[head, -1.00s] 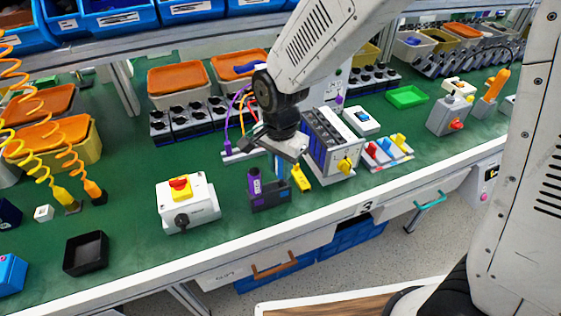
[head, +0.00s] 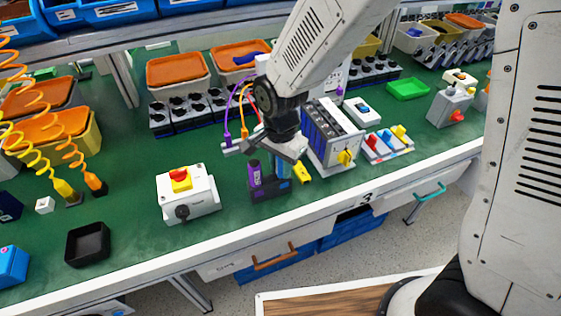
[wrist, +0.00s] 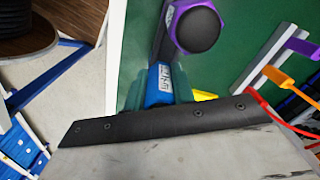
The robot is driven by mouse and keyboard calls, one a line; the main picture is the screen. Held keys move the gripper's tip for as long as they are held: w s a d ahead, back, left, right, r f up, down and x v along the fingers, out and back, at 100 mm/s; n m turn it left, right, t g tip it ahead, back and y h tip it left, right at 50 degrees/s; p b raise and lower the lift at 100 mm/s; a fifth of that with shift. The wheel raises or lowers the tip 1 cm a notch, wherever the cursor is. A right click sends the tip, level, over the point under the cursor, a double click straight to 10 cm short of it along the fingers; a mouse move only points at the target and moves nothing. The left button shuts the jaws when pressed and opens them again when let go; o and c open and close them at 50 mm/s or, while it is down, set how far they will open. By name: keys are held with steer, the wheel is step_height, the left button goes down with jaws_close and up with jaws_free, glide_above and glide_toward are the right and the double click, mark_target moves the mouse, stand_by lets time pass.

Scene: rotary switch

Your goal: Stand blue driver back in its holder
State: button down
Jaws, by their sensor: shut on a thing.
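The dark holder (head: 269,189) stands near the front edge of the bench. A purple driver (head: 254,172) stands upright in its left part; its black-capped end shows at the top of the wrist view (wrist: 196,27). My gripper (head: 284,153) is above the right part of the holder, shut on the blue driver (head: 283,168). The driver hangs upright, its lower end at the holder. I cannot tell how deep it sits. In the wrist view the blue driver (wrist: 159,86) shows beside a dark gripper bar, which hides part of it.
A yellow-handled item (head: 302,172) is close right of the holder. A rotary switch box (head: 190,197) with a red knob stands to the left. A grey module rack (head: 332,135) stands behind right. Green bench is clear between switch box and black tray (head: 88,244).

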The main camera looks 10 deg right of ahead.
steer(key=shift+f, duration=0.15)
steer(key=c, duration=1.1)
jaws_free()
steer(key=shift+r, duration=3.95)
